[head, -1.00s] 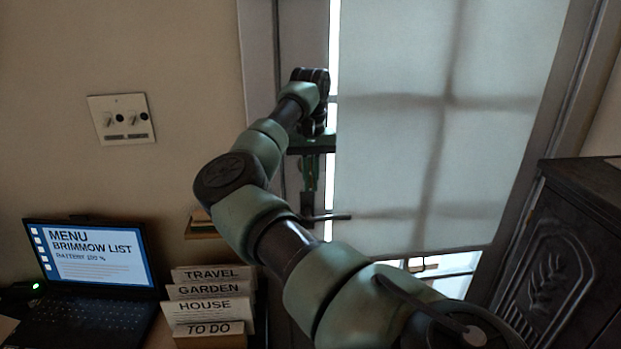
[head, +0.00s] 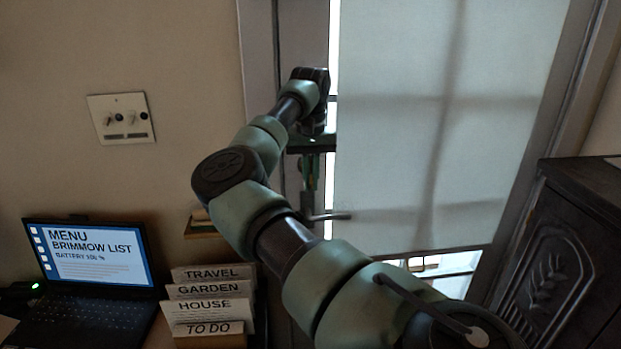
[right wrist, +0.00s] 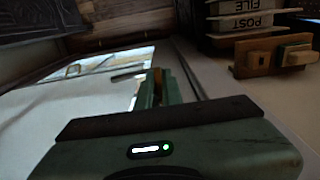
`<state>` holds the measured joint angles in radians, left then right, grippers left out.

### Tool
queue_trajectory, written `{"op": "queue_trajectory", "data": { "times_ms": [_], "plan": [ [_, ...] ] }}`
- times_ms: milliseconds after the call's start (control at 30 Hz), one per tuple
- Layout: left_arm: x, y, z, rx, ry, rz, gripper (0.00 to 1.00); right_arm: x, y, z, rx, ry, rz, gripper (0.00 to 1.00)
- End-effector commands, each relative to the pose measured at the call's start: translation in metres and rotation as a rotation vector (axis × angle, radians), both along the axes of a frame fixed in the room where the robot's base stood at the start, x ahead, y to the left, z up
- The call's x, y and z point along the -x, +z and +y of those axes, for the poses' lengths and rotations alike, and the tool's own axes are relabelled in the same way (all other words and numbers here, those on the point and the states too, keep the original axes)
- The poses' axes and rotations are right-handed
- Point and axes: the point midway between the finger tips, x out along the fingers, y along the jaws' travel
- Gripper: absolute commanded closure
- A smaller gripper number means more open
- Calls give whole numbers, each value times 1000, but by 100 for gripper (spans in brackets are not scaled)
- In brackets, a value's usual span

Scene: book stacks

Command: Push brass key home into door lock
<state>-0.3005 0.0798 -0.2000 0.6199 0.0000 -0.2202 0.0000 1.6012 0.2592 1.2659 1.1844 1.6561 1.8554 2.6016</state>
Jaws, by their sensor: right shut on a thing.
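My right gripper (head: 313,184) points down along the door's left stile, just above the dark door handle (head: 328,217). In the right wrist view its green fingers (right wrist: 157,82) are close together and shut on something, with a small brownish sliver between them. The brass key itself is not clearly visible; the fingers hide most of it. The handle also shows in the right wrist view (right wrist: 128,75), just left of the fingertips. The lock is hidden behind the gripper, so I cannot tell how deep the key sits. My left gripper is out of view.
The door has a pale blind (head: 400,150). A laptop (head: 95,265) and a file rack (head: 210,305) stand at lower left. A dark carved cabinet (head: 560,250) stands at right.

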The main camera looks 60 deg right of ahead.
Motion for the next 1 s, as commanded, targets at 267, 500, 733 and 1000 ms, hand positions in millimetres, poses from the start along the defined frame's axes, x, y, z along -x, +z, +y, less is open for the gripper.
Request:
{"op": "queue_trajectory", "data": {
  "times_ms": [267,500,733,1000],
  "plan": [
    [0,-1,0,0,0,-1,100,0,0,0,-1,0,-1,100],
    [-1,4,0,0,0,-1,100,-3,1,-4,-1,1,1,100],
    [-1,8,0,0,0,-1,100,-6,1,-9,0,1,1,100],
    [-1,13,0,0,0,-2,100,-11,1,-14,0,1,1,100]
  ]
}}
